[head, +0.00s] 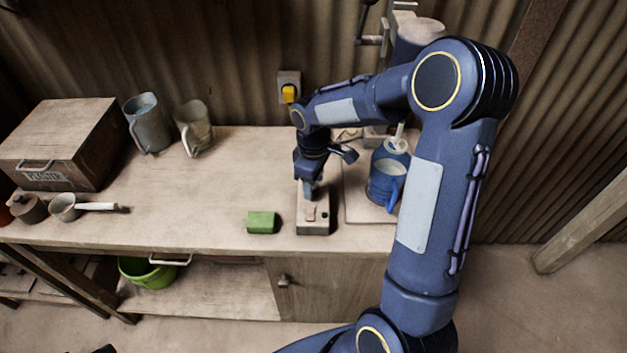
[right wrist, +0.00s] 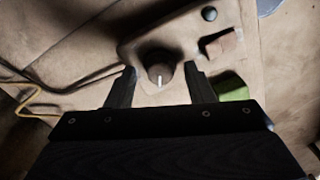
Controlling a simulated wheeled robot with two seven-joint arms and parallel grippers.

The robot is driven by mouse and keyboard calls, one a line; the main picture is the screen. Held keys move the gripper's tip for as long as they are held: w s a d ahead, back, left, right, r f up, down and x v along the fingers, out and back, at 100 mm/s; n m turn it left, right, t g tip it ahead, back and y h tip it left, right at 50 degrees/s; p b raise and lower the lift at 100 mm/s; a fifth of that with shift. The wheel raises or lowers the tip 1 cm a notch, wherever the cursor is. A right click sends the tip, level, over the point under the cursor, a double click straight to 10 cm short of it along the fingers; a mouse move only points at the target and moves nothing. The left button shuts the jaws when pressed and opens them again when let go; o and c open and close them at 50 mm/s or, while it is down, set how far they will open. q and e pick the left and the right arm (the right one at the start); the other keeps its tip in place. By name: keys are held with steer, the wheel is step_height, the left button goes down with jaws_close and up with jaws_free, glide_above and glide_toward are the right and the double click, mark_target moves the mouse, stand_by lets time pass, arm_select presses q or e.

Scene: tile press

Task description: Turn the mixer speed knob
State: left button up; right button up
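The mixer speed knob (right wrist: 160,72) is a dark round knob with a white pointer line, set on a beige control box (right wrist: 140,42). In the right wrist view the line points toward the bottom of the picture. The box also shows in the head view (head: 314,229) near the table's front edge. My right gripper (head: 308,190) is over the back part of the box and hides the knob there. In the right wrist view its two fingers stand apart, one on each side of the knob, with a gap visible on both sides.
The box also carries a reddish switch (right wrist: 223,45) and a black button (right wrist: 209,14). A green block (head: 261,222) lies left of the box. A blue jug (head: 383,187) stands to the right. A yellow cable (right wrist: 30,98) runs nearby. The table's left middle is clear.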

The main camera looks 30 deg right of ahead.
step_height(320, 180, up, 7)
steer(key=shift+r, duration=0.4)
stand_by(0.5)
steer(key=shift+s+r, duration=0.2)
steer(key=shift+s, duration=0.05)
steer(key=s+a+r+m+t+y, duration=0.1)
steer(key=s+a+m, duration=0.3)
steer(key=s, duration=0.6)
steer(key=s+a+r+m+t+y, duration=0.2)
steer(key=s+a+m+t, duration=0.1)
steer(key=s, duration=0.8)
steer(key=shift+s+a+m+t+y, duration=0.2)
steer(key=shift+a+m+t+y, duration=0.2)
steer(key=shift+m+t, duration=0.55)
